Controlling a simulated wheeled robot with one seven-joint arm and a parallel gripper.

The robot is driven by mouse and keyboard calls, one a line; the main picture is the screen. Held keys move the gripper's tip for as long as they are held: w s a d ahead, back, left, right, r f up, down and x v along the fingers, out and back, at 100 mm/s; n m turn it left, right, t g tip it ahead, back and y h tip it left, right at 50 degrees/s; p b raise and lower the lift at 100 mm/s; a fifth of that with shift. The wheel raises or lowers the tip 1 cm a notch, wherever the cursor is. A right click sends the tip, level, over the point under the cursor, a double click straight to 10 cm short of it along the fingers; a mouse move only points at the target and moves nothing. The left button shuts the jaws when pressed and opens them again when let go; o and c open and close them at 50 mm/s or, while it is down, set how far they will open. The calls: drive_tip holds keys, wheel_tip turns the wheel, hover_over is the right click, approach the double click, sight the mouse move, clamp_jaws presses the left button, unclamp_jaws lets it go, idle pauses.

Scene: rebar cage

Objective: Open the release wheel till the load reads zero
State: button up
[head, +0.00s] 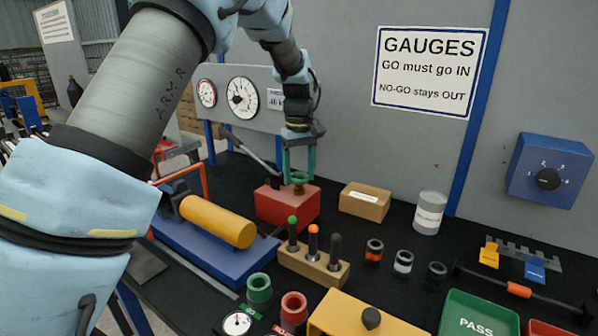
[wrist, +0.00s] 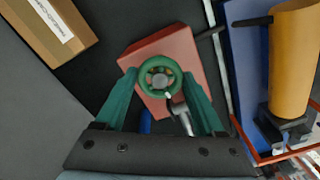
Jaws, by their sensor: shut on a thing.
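The green release wheel (wrist: 160,76) sits on top of a red block (wrist: 178,45) in the wrist view. The red block (head: 290,207) stands on the black bench in the head view. My gripper (wrist: 160,78) is shut on the wheel, with one green finger on each side of the rim. In the head view my gripper (head: 299,168) points down over the block and mostly hides the wheel. A large white dial (head: 242,98) is on the grey panel behind. A small sign (head: 275,99) beside it is partly hidden by my arm. The dial reading is too small to tell.
A yellow cylinder (head: 217,221) on a blue base lies left of the block. A wooden rack (head: 314,267) with upright plugs stands in front. A cardboard box (head: 365,201) is close on the right. A smaller dial (head: 206,93) is left of the large one.

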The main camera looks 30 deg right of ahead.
sight(299, 176)
drive_tip(key=n+p, duration=0.1)
drive_tip(key=n, duration=0.3)
drive_tip(key=shift+r+n, duration=0.1)
drive_tip(key=shift+n, duration=0.2)
drive_tip(key=n+p, duration=0.1)
drive_tip(key=n, duration=0.3)
drive_tip(key=shift+n, duration=0.3)
drive_tip(key=n+p, duration=0.2)
drive_tip(key=n, duration=0.2)
drive_tip(key=shift+w+n+p, duration=0.1)
drive_tip(key=shift+n+p, duration=0.85)
drive_tip(key=shift+n, duration=1.05)
drive_tip(key=o, duration=1.4)
drive_tip(key=shift+c, duration=0.2)
wheel_tip(299, 176, up, 11)
drive_tip(key=b, duration=0.3)
